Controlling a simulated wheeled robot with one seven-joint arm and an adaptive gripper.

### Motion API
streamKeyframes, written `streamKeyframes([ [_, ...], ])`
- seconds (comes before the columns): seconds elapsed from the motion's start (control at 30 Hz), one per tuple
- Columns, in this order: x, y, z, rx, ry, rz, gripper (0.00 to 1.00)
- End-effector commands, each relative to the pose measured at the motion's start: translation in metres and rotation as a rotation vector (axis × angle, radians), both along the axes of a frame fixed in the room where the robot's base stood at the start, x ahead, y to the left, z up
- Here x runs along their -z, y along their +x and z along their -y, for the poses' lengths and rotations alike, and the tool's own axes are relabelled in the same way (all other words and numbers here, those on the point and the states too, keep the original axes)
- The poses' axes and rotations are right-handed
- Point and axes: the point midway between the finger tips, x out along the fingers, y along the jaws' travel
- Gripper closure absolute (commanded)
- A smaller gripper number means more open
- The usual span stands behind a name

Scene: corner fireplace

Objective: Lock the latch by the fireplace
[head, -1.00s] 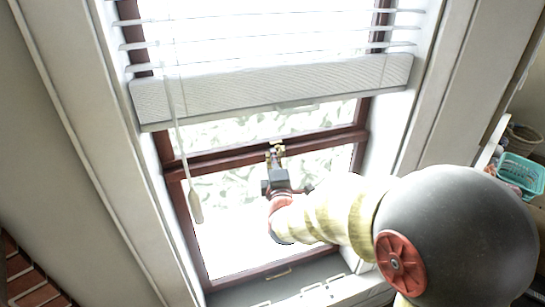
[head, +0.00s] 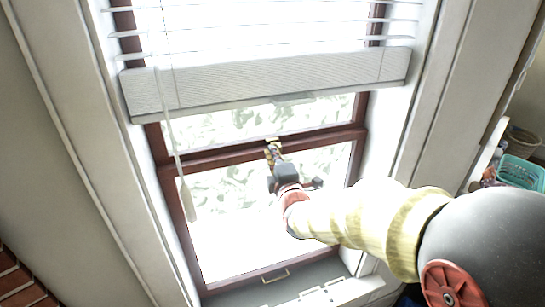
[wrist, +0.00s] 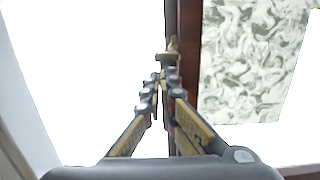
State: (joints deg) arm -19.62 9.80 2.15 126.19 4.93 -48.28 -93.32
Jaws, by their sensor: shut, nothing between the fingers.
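The latch (head: 271,141) is a small brass fitting on the dark red-brown middle rail of the window. In the head view it is mostly hidden behind my fingertips. In the wrist view the brass latch (wrist: 172,49) stands on the rail, straight beyond my fingers. My gripper (head: 273,150) is shut and empty, with its fingertips at the latch. In the wrist view my gripper (wrist: 164,76) has its fingertips close together just short of the latch. I cannot tell whether they touch it, or which way its lever points.
A white blind (head: 270,82) hangs above the rail, with a cord and tassel (head: 186,200) to the left. A small handle (head: 275,276) is on the lower sash. White window trim (head: 420,110) borders the right. A teal basket (head: 522,172) stands at far right.

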Motion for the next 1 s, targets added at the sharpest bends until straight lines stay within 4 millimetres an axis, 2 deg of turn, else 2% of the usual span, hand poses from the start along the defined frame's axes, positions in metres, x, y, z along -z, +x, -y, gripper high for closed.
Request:
streamKeyframes([
  [0.53,0.004,0.001,0.006,-0.137,-0.001,0.003,1.00],
  [1.0,0.003,0.006,0.019,-0.134,-0.001,0.001,1.00],
])
